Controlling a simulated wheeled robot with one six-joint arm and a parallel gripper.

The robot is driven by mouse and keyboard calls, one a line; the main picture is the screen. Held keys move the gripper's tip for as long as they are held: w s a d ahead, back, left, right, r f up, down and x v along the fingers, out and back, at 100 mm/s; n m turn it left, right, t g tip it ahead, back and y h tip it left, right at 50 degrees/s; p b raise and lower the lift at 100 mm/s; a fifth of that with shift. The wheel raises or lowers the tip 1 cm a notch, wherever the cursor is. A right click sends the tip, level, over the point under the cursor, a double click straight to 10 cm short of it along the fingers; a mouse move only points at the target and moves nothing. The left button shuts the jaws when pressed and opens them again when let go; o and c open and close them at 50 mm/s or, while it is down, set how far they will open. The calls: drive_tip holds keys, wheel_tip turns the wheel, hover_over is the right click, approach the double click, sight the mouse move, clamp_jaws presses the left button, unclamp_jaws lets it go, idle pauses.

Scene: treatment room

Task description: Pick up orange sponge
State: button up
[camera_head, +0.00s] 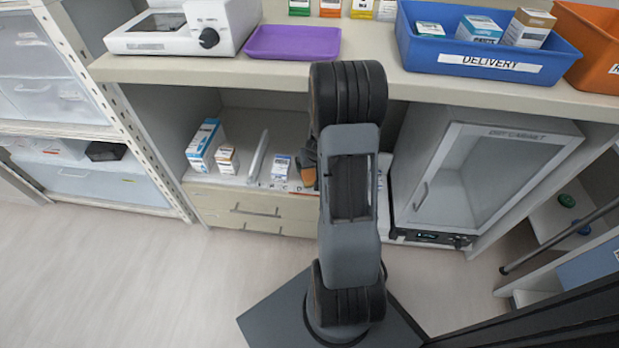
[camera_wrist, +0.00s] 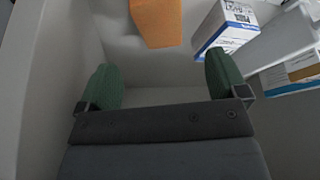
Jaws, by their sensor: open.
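The orange sponge (camera_wrist: 157,22) shows at the top of the wrist view, cut off by the frame edge, on a pale surface. In the head view an orange piece (camera_head: 308,174), likely the sponge, shows on the lower shelf, partly hidden by my arm. My gripper (camera_wrist: 163,78) is open in the wrist view, its two green fingers wide apart with nothing between them. The sponge lies beyond the fingertips, apart from them. The head view does not show the fingers, which my arm hides.
A blue-and-white box (camera_wrist: 225,28) stands close beside the sponge. On the lower shelf (camera_head: 230,178) are more boxes and an upright divider (camera_head: 258,156). A glass-doored cabinet (camera_head: 476,180) stands to the right. The counter (camera_head: 365,72) overhangs the shelf and bears a blue delivery bin (camera_head: 480,66).

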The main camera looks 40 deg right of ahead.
sight(309, 172)
drive_tip(key=shift+b+x, duration=1.7)
drive_tip(key=shift+x, duration=3)
drive_tip(key=shift+f+b, duration=0.2)
drive_tip(key=shift+b, duration=0.15)
drive_tip(key=shift+c, duration=0.2)
drive_tip(key=c, duration=1)
drive_tip(key=shift+r, duration=0.15)
wheel_tip(309, 172, up, 4)
drive_tip(key=p, duration=0.3)
drive_tip(key=shift+w+r+p, duration=0.1)
drive_tip(key=shift+p, duration=0.3)
drive_tip(key=s+a+r+p, duration=0.1)
drive_tip(key=r, duration=0.1)
drive_tip(key=s+a+r+p, duration=0.1)
drive_tip(key=r, duration=0.1)
drive_tip(key=s+a+r+p, duration=0.1)
drive_tip(key=a+r, duration=0.1)
drive_tip(key=shift+s+a, duration=0.1)
drive_tip(key=s+a+r, duration=0.1)
drive_tip(key=a, duration=0.1)
drive_tip(key=s+a+r+p, duration=0.1)
drive_tip(key=s+a, duration=0.1)
drive_tip(key=s+a+r+p, duration=0.1)
drive_tip(key=s+a, duration=0.1)
drive_tip(key=a, duration=0.1)
drive_tip(key=shift+s, duration=0.15)
